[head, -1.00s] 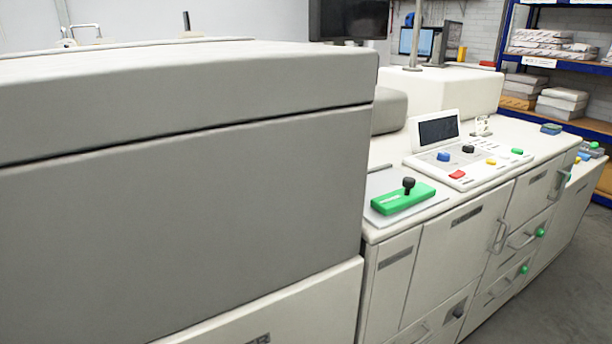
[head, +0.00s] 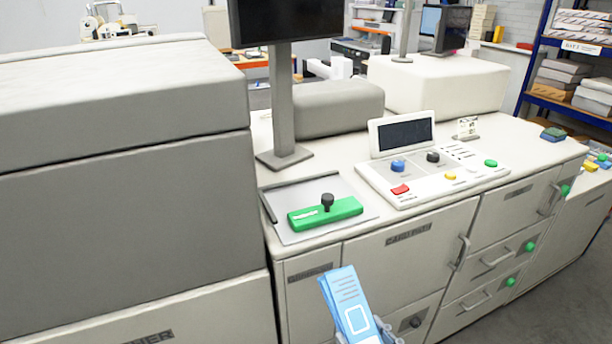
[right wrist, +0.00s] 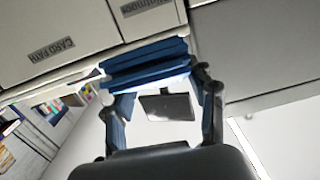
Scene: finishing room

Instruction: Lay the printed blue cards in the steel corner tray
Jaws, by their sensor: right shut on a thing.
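A stack of printed blue cards (head: 350,305) shows at the bottom middle of the head view. My right gripper (head: 367,338) is shut on its lower end, and the stack stands tilted in front of the cabinet fronts, below the worktop. In the right wrist view the stack (right wrist: 147,65) is seen edge-on across the fingers (right wrist: 158,90). The steel corner tray (head: 290,200) is a flat grey plate with a dark raised edge at its left and back. A green block (head: 345,208) with a black knob lies on it. My left gripper is out of view.
A large grey machine housing (head: 120,235) stands left of the tray. A monitor post (head: 282,100) rises behind the tray. A control panel (head: 430,175) with coloured buttons is to its right. Cabinet handles (head: 460,252) stick out at the front. The worktop's far right has some free room.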

